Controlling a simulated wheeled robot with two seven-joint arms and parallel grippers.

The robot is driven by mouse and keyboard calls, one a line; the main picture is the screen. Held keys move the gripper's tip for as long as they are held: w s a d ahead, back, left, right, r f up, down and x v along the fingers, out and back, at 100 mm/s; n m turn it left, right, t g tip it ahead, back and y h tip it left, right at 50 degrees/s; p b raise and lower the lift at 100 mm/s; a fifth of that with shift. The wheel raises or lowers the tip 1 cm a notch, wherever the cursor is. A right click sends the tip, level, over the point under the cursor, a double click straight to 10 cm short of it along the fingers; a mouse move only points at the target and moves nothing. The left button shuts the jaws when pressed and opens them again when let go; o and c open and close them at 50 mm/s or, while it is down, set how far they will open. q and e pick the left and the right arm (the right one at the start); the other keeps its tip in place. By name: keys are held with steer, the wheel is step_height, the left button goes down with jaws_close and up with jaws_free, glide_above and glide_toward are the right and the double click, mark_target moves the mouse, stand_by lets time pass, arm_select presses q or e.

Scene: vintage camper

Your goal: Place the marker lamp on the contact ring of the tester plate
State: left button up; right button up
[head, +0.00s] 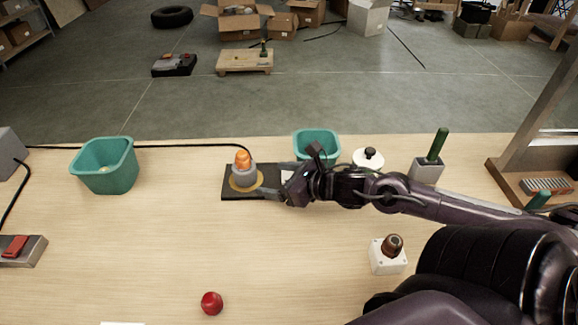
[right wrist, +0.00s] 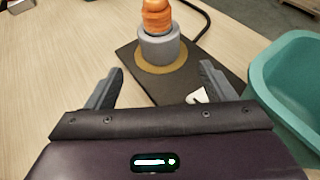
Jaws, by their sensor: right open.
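The marker lamp, with an orange lens (head: 243,158) on a grey round base (head: 244,174), stands upright on the brass-coloured contact ring (head: 246,187) of the dark tester plate (head: 229,189). In the right wrist view the lamp (right wrist: 158,42) stands on the ring (right wrist: 161,69), with part of the ring showing around its base. My right gripper (head: 274,180) is open at the right of the lamp. In the right wrist view its two fingers (right wrist: 158,85) are spread and empty, with the lamp beyond their tips. My left gripper is not in view.
A teal bin (head: 316,142) is behind my right gripper; another (head: 104,166) stands at left. A red ball (head: 211,303) lies near the front. A white block with a brown dome (head: 389,256) is right of centre. A black cable runs from the plate leftward.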

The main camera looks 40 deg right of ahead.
steer(key=shift+v, duration=1.75)
steer(key=shift+a, duration=0.1)
